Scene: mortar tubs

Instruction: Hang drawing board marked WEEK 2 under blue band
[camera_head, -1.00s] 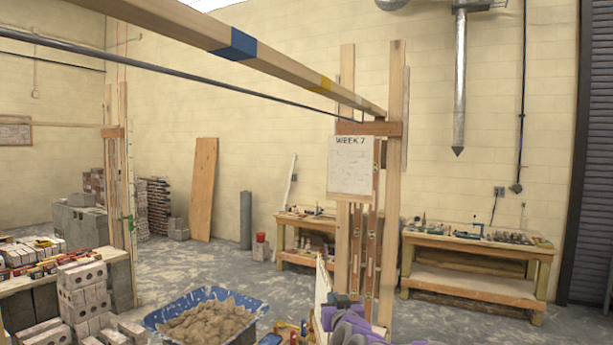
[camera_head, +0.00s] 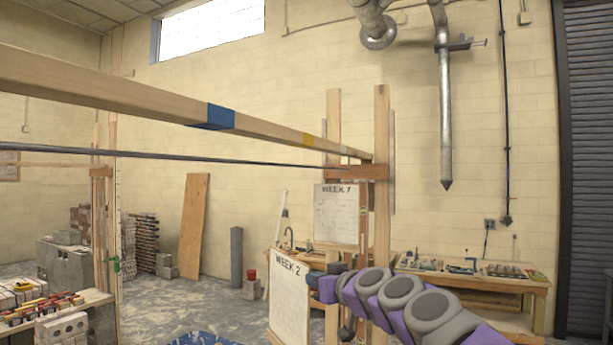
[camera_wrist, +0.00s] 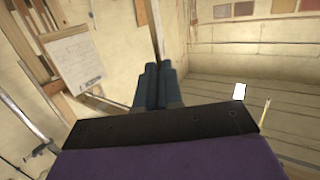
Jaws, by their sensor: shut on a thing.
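The blue band (camera_head: 221,117) wraps the wooden beam (camera_head: 120,92), above and left of the board. A dark rail (camera_head: 200,156) runs below the beam. The board is below the rail and apart from it.
A board marked WEEK 7 (camera_head: 336,222) hangs near the beam's far end, by wooden posts (camera_head: 381,210). A workbench (camera_head: 520,283) with tools stands right. A plank (camera_head: 194,225) leans on the back wall.

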